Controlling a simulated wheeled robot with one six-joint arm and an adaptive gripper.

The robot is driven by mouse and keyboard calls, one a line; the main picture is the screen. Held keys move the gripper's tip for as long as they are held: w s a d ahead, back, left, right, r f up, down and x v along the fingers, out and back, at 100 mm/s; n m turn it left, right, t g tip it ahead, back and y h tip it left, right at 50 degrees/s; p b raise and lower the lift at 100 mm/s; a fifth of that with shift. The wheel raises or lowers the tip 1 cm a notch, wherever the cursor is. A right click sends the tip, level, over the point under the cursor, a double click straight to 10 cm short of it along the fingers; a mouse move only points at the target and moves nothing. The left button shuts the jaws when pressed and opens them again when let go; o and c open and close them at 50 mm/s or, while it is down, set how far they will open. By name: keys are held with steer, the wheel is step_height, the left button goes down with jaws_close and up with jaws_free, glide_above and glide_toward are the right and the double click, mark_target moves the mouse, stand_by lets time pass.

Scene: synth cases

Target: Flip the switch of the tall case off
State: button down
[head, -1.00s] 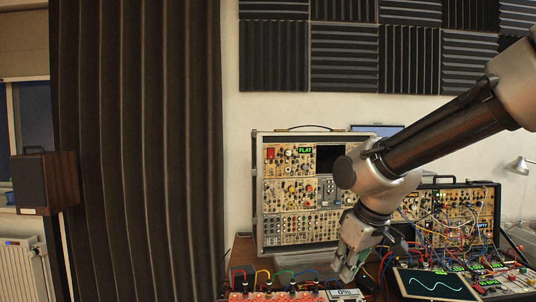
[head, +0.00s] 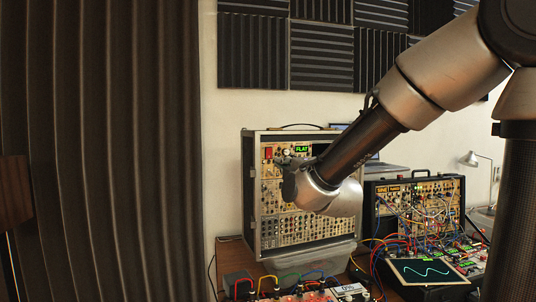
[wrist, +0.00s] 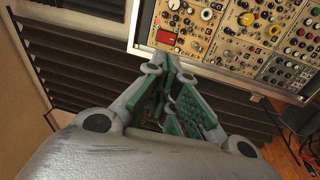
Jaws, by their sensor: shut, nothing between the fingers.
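The tall case (head: 249,215) stands upright at the back of the table, with beige panels full of knobs. Its red switch (head: 268,153) is at the upper left of the panel, beside a green display reading FLAT (head: 301,150). The red switch also shows in the wrist view (wrist: 168,38); I cannot tell its position. In the wrist view my gripper (wrist: 167,70) is shut and empty, its tips below the switch in the picture and apart from it. In the head view my wrist covers part of the case, and the fingertips cannot be made out.
A lower black case (head: 372,205) with many patch cables stands to the right. A tablet with a wave (head: 428,271) and a row of small cabled boxes (head: 300,295) lie in front. A lamp (head: 480,160) is at the right. A dark curtain (head: 100,150) hangs left.

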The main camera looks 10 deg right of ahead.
mark_target(265, 149)
stand_by(0.4)
steer(key=w, duration=0.4)
steer(key=w+a+r, duration=0.1)
steer(key=w, duration=0.4)
steer(key=w+a, duration=0.1)
steer(key=w, duration=0.3)
steer(key=shift+w+r, duration=0.25)
steer(key=shift+r, duration=0.05)
steer(key=shift+w, duration=0.15)
steer(key=shift+r, duration=0.1)
steer(key=shift+w+r, duration=0.15)
steer(key=shift+w, duration=0.15)
steer(key=shift+s, duration=0.15)
